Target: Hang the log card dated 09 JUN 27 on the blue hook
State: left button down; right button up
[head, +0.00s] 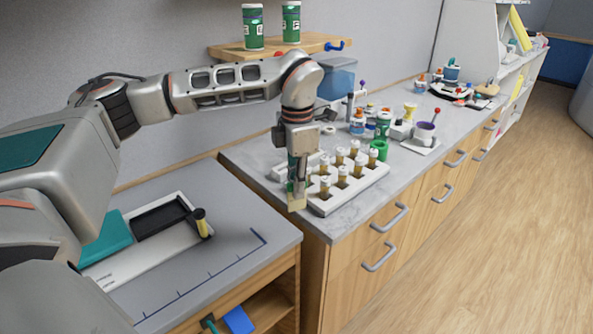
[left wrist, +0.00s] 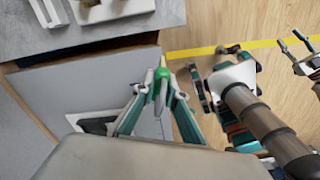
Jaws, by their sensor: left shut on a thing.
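My left gripper (head: 297,182) is shut on a thin beige, card-like piece (head: 296,198) that hangs down at the front left corner of the marble counter, beside the vial rack. In the left wrist view the left gripper's fingertips (left wrist: 160,88) close on a narrow green and pale thing, seen nearly edge-on. No date can be read on it. The blue hook (head: 335,46) sticks out at the right end of the wooden wall shelf (head: 228,50), above and to the right of the gripper, with nothing visible hanging on it.
A white rack (head: 350,195) of amber vials stands right beside the left gripper. Two green jars (head: 253,28) stand on the shelf. A blue bin (head: 337,79) is below the hook. Bottles and a purple cup (head: 425,132) fill the counter. A grey bench (head: 225,265) lies at front left.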

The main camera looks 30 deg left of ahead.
pick_arm(q)
jog(key=s+f+m, duration=0.1)
jog(key=s+d+f+m, duration=0.1)
jog(key=m, duration=0.1)
jog(key=s+f+m, duration=0.1)
jog(key=f+m, duration=0.1)
jog(key=shift+s+d, duration=0.25)
pick_arm(e)
jog(key=shift+w+r, duration=0.2)
jog(key=c, duration=0.3)
pick_arm(q)
jog(key=s+d+f+m, duration=0.3)
jog(key=f+m, duration=0.5)
jog(key=m, duration=0.3)
jog(key=s+d+f+m, duration=0.3)
jog(key=s+f+m, duration=0.3)
jog(key=f+m, duration=0.3)
jog(key=m, duration=0.3)
jog(key=shift+d+m, duration=0.25)
jog(key=shift+m, duration=0.05)
pick_arm(e)
jog(key=shift+d, duration=0.1)
jog(key=shift+c, duration=0.3)
